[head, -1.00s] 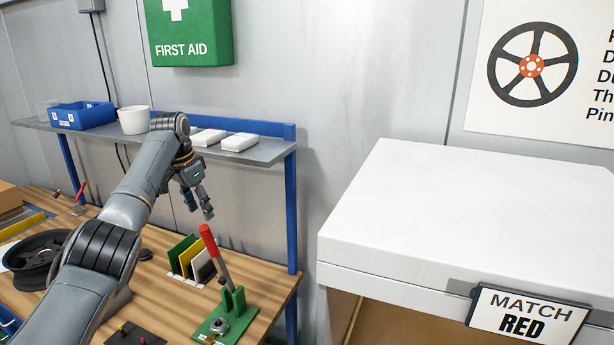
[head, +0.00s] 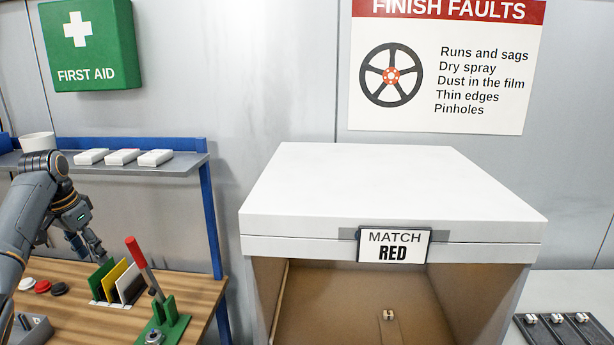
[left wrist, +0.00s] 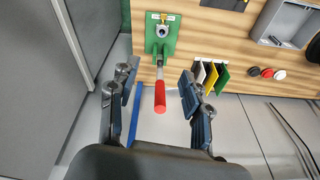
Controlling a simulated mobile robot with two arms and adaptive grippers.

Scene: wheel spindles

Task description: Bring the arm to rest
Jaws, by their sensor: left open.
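My left gripper (head: 88,246) hangs over the wooden workbench (head: 188,288) at the left of the head view. It is open, with nothing between its fingers. In the left wrist view its two fingers (left wrist: 158,96) stand wide apart on either side of a red-handled lever (left wrist: 160,97), which lies beyond them. The same lever (head: 136,252) rises from a green base (head: 166,322) to the right of the gripper in the head view. My right gripper is in neither view.
A shelf (head: 185,165) with several white boxes and a white tub (head: 38,142) is behind my left arm. Green, yellow and white panels (head: 118,282) stand beside the lever. A white booth (head: 390,190) marked "MATCH RED" stands right of the bench. A dark tray (head: 565,330) holds small metal parts.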

